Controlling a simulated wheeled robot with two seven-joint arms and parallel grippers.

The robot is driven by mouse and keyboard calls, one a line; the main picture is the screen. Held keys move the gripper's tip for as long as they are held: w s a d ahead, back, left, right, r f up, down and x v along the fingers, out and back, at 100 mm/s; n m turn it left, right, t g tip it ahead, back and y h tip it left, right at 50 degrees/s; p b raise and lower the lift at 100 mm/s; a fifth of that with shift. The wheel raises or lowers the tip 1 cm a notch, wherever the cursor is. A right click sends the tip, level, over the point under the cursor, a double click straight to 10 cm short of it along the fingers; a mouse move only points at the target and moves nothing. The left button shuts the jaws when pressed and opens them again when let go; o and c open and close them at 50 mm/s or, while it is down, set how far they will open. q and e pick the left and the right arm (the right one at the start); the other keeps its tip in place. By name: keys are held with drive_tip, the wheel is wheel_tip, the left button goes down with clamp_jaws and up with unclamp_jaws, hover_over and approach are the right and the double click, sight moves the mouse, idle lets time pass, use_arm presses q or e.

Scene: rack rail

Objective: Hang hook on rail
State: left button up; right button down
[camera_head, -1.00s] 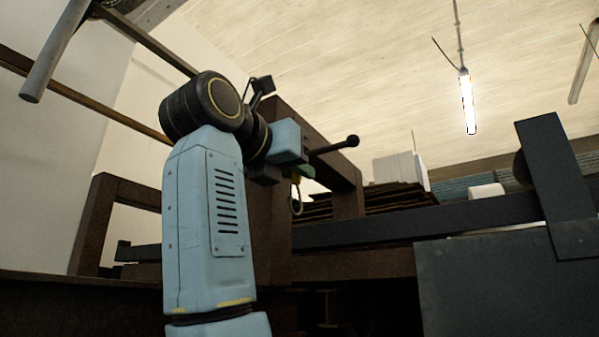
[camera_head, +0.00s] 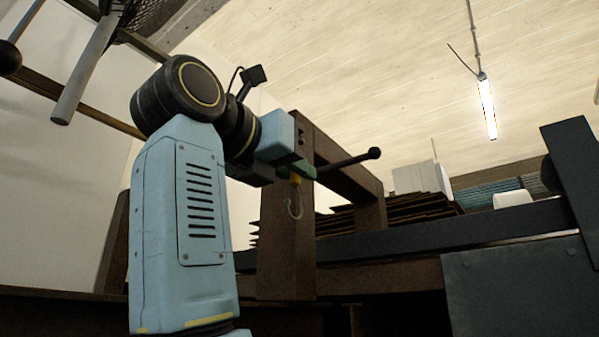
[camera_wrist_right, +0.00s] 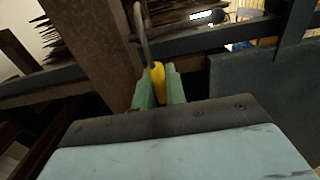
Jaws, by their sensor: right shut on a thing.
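My right gripper (camera_head: 302,171) has green fingers and is shut on the yellow part of a hook. The hook's grey metal curve (camera_head: 294,207) hangs below the fingers in the head view, in front of a brown upright. My left gripper is not in view.
A brown frame (camera_head: 335,160) stands right behind the gripper. A long dark beam (camera_head: 450,228) crosses to the right above a grey panel (camera_head: 520,290). Stacked brown sheets (camera_head: 385,212) lie behind. A grey cylinder (camera_head: 85,75) and another ball-ended rod (camera_head: 10,57) hang at upper left.

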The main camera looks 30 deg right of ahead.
drive_tip(key=shift+s+d+f, duration=0.1)
drive_tip(key=shift+s+f, duration=0.05)
drive_tip(key=shift+s, duration=0.2)
drive_tip(key=s+d+f+b, duration=0.2)
drive_tip(key=s+b, duration=0.5)
drive_tip(key=s, duration=0.5)
drive_tip(key=shift+s+f, duration=0.25)
drive_tip(key=shift+f, duration=0.1)
idle(0.4)
